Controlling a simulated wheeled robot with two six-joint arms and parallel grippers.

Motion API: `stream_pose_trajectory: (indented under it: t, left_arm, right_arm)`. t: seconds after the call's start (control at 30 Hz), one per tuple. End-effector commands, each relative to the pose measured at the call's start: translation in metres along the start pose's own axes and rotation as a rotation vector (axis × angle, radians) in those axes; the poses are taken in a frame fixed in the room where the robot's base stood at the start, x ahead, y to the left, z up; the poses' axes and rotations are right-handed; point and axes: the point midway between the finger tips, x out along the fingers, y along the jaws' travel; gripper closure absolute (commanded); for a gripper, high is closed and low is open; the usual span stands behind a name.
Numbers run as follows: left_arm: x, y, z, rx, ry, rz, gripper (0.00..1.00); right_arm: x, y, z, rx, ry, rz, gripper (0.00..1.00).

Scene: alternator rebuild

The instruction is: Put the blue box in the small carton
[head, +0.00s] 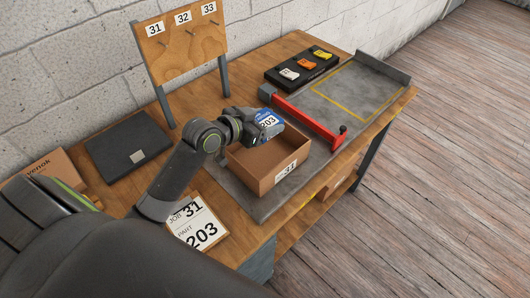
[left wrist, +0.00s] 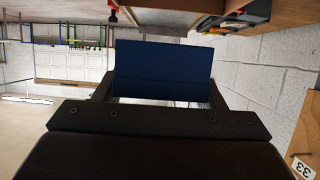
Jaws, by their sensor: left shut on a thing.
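My right gripper is not in view.
The carton stands on a grey mat, left of a red bar (head: 308,121). A black tray (head: 303,68) holds small coloured parts at the back. A pegboard (head: 182,42) stands by the wall. A job card (head: 198,222) and a dark flat case (head: 128,147) lie on the left.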

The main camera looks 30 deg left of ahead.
Motion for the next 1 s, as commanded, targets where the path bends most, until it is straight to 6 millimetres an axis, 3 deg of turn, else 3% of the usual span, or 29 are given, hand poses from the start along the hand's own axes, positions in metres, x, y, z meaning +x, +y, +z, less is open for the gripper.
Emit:
stream_pose_trajectory:
  t: [0.07, 0.17, 0.4, 0.77, 1.0]
  left_arm:
    - [0.005, -0.010, -0.011, -0.003, 0.004, -0.015, 0.61]
    - [0.011, -0.016, -0.010, -0.011, 0.002, -0.023, 0.61]
    - [0.028, -0.016, 0.030, -0.015, 0.001, -0.025, 0.61]
    - [0.045, -0.016, 0.070, -0.013, 0.001, -0.025, 0.61]
    - [0.048, -0.016, 0.078, -0.009, 0.005, -0.026, 0.61]
  right_arm:
    - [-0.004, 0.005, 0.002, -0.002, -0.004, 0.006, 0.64]
    - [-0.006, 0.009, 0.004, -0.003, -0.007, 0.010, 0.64]
    - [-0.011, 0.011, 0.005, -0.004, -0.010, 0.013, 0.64]
    - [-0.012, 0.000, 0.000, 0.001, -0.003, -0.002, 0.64]
    - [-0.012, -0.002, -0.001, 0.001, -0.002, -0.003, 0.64]
